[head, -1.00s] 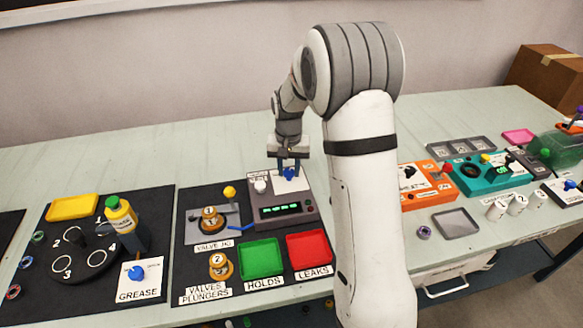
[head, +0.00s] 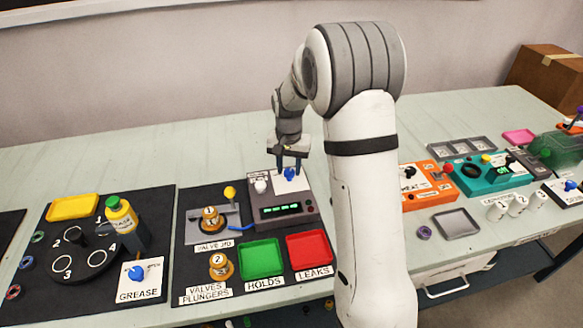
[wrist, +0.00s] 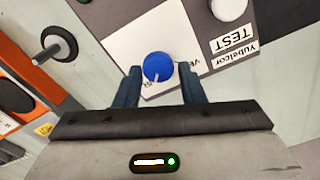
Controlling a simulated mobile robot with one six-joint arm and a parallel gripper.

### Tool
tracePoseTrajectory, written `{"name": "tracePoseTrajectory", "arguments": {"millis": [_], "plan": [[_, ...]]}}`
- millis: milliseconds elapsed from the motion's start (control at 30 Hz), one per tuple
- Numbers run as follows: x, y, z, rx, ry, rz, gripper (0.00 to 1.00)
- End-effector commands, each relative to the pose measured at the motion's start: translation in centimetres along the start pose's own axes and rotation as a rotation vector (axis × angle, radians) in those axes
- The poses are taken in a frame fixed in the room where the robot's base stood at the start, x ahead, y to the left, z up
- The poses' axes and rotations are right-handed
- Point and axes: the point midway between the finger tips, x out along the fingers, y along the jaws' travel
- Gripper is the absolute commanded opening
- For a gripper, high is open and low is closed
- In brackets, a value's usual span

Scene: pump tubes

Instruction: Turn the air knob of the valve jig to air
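The blue air knob (head: 290,174) sits on a white label plate on the grey valve jig box (head: 309,207). In the wrist view the knob (wrist: 158,67) shows a pale pointer mark on its lower part; the lettering around it is partly hidden. My gripper (head: 290,166) is directly over the knob, pointing down. In the wrist view the fingers of my gripper (wrist: 160,88) are apart, one on each side of the knob, with gaps visible. Whether the tips reach down to knob height is unclear.
A white knob (head: 260,186) marked TEST sits left of the blue knob. A green-lit display (head: 280,209) is on the box front. A valve on a jig (head: 211,222), a green tray (head: 261,258) and a red tray (head: 309,250) are nearby.

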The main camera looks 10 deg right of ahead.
Motion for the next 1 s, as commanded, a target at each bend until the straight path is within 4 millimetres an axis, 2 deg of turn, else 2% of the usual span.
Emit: {"name": "tracePoseTrajectory", "arguments": {"millis": [33, 200, 467, 567, 800, 1000], "plan": [[0.1, 0.0, 0.1, 0.0, -0.003, 0.001, 0.4], [0.2, 0.1, 0.2, 0.0, -0.009, 0.004, 0.52], [0.0, 0.1, 0.3, 0.0, -0.012, 0.005, 0.52], [-1.1, 0.1, 0.3, 0.0, -0.01, 0.004, 0.52], [-5.2, 0.1, 0.2, 0.0, -0.008, 0.003, 0.52], [-7.2, 0.1, 0.2, 0.0, -0.01, 0.004, 0.52]]}}
